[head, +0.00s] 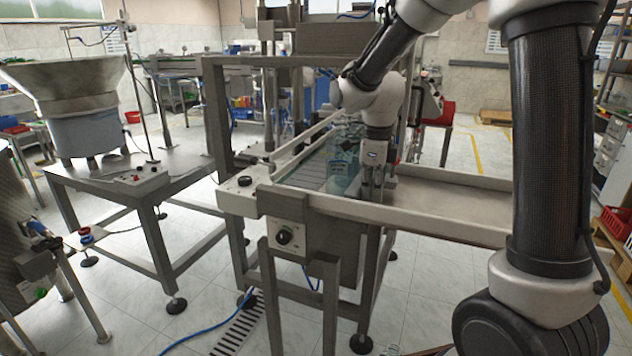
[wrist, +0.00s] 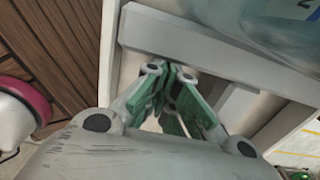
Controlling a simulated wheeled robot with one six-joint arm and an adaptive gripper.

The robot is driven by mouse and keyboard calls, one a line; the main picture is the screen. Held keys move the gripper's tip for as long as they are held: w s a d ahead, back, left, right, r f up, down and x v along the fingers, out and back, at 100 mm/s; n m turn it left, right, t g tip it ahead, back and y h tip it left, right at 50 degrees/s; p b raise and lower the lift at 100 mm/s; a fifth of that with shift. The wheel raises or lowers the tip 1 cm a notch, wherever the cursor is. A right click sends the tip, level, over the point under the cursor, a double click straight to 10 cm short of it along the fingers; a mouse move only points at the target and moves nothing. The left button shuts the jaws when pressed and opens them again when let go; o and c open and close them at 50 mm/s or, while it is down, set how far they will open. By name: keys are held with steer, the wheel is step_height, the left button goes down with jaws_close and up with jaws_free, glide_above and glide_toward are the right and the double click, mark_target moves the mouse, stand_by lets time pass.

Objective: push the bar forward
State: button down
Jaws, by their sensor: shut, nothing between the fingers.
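The grey bar (wrist: 225,58) runs slanting across the wrist view, from upper left to right. My gripper (wrist: 172,85) is shut and empty, its green-padded fingers together. The fingertips are close to the near side of the bar; I cannot tell whether they touch it. In the head view my gripper (head: 372,194) points down over the conveyor frame, to the right of translucent bluish containers (head: 343,167). The bar cannot be clearly made out there beside my gripper. One container (wrist: 285,28) shows beyond the bar in the wrist view.
The slatted conveyor belt (head: 308,172) lies left of my gripper, bordered by metal rails. A flat steel tray (head: 450,198) extends to the right. A control box with a knob (head: 286,236) hangs in front. A bowl feeder (head: 75,100) stands on a table (head: 185,163) at left.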

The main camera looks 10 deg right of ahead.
mark_target(339, 147)
steer(key=w+a, duration=0.2)
steer(key=a, duration=0.1)
steer(key=w+a, duration=0.2)
steer(key=a, duration=0.1)
steer(key=w+a, duration=0.2)
steer(key=a, duration=0.1)
steer(key=shift+w+a, duration=0.1)
steer(key=shift+w, duration=0.05)
steer(key=r, duration=0.3)
steer(key=s+d+r, duration=0.1)
steer(key=r, duration=0.2)
steer(key=d+r, duration=0.1)
steer(key=r, duration=0.3)
steer(key=shift+s, duration=0.15)
